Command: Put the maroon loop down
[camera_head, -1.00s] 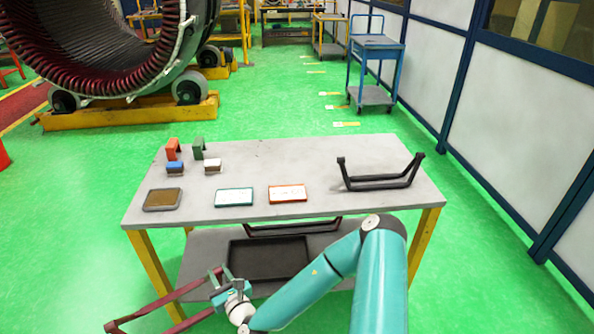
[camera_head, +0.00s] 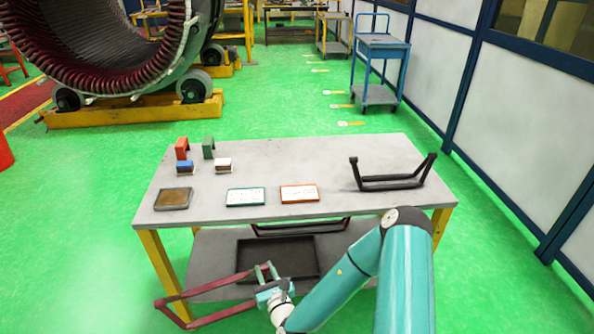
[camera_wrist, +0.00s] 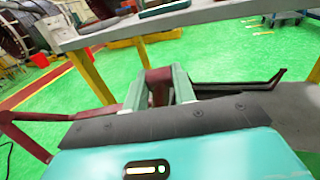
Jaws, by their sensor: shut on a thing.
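The maroon loop (camera_head: 222,276) is a long bent frame at the lower left of the head view, in front of the table's left front leg. My gripper (camera_head: 266,271) is shut on one side of it, at about the height of the lower shelf. The wrist view shows the maroon loop (camera_wrist: 157,84) between the two green fingers of my gripper (camera_wrist: 160,86), with another part of it reaching off to the left. Its lower stretch passes partly behind my gripper and wrist.
The table (camera_head: 300,161) holds a black loop (camera_head: 392,183) at right, a brown tray (camera_head: 173,199), two framed cards and several small blocks. Its lower shelf (camera_head: 212,250) carries a black tray (camera_head: 279,262) and another dark loop (camera_head: 300,229).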

